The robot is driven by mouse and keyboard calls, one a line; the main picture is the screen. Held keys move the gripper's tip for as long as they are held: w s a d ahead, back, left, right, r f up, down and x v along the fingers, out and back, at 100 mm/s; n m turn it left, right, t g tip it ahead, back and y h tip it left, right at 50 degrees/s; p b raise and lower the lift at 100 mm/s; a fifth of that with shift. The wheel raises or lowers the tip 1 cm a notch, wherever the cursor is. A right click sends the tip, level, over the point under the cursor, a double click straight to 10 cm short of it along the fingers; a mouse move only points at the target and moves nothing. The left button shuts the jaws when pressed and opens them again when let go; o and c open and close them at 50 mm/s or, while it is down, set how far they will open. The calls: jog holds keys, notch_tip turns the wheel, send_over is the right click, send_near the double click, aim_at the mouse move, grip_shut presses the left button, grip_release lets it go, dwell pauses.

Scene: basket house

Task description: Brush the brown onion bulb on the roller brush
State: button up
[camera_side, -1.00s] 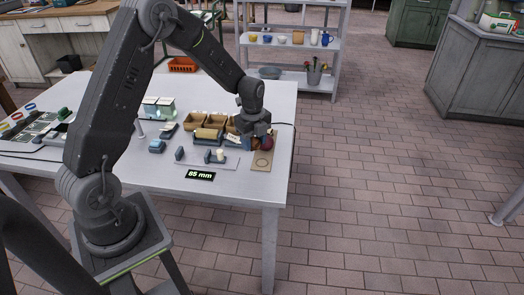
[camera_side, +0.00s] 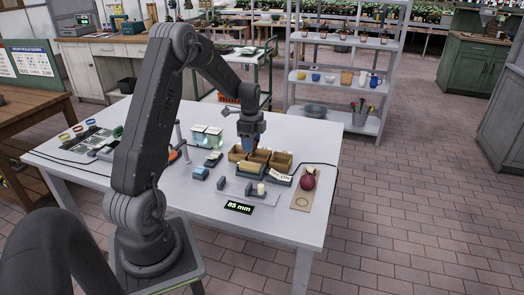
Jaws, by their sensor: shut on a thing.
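My gripper (camera_side: 252,147) points down just above the roller brush, in front of the tan bins. It is shut on a small brown thing (camera_side: 254,153), which looks like the brown onion bulb; the fingers hide much of it. The roller brush (camera_side: 250,168) is a pale tan cylinder lying on a dark base in front of the bins. I cannot tell whether the held bulb touches it. A dark red bulb (camera_side: 308,181) sits on a tan board (camera_side: 301,205) with a ring mark, right of the brush.
Tan open bins (camera_side: 281,160) stand behind the brush. A small stand with dark blocks and a pale cylinder (camera_side: 261,189) and an "85 mm" display (camera_side: 238,208) are in front. The table's front right (camera_side: 285,228) is clear.

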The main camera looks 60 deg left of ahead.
aim_at(254, 164)
jog(key=shift+s+a+f+n, duration=0.1)
jog(key=shift+a+f+n, duration=0.1)
jog(key=shift+a+n, duration=0.15)
jog(key=shift+f, duration=2.4)
jog(key=shift+f, duration=0.4)
jog(key=shift+d, duration=0.1)
jog(key=shift+w+d, duration=0.25)
jog(key=shift+w, duration=0.15)
jog(key=shift+s+a, duration=0.1)
jog(key=shift+s+a, duration=0.25)
